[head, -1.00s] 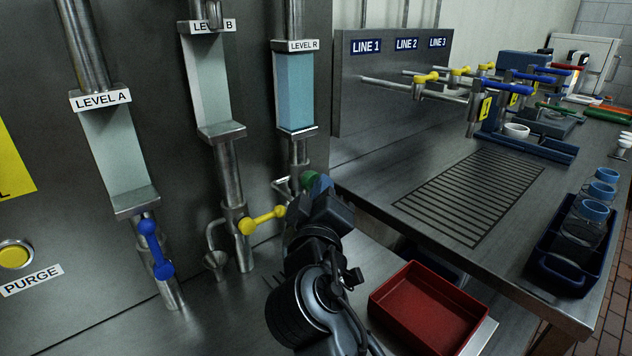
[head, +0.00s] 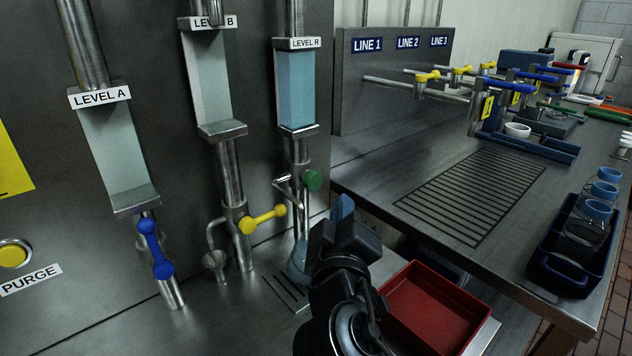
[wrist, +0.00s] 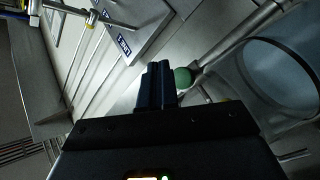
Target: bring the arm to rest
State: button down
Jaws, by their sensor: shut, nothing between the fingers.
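My gripper (head: 343,208) is in the lower middle of the head view, in front of the LEVEL R column and to the right of and below the green knob (head: 313,180). Its blue fingers are shut together and empty. In the wrist view the closed fingers (wrist: 157,85) point up the picture, and the green knob (wrist: 183,77) shows just right of them. They look apart from the knob in the head view. A clear flask (head: 299,265) stands below the LEVEL R outlet, partly hidden by my gripper.
A red tray (head: 432,308) lies to the right of my arm. The steel bench (head: 390,170) with a drain grate is beyond it. A blue-handled valve (head: 155,250) and a yellow-handled valve (head: 263,219) are to the left. A dark blue crate (head: 560,275) holds jars at the right.

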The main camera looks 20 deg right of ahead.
jog(key=shift+s+d+r, duration=0.15)
jog(key=shift+s+r, duration=0.1)
jog(key=shift+s, duration=0.15)
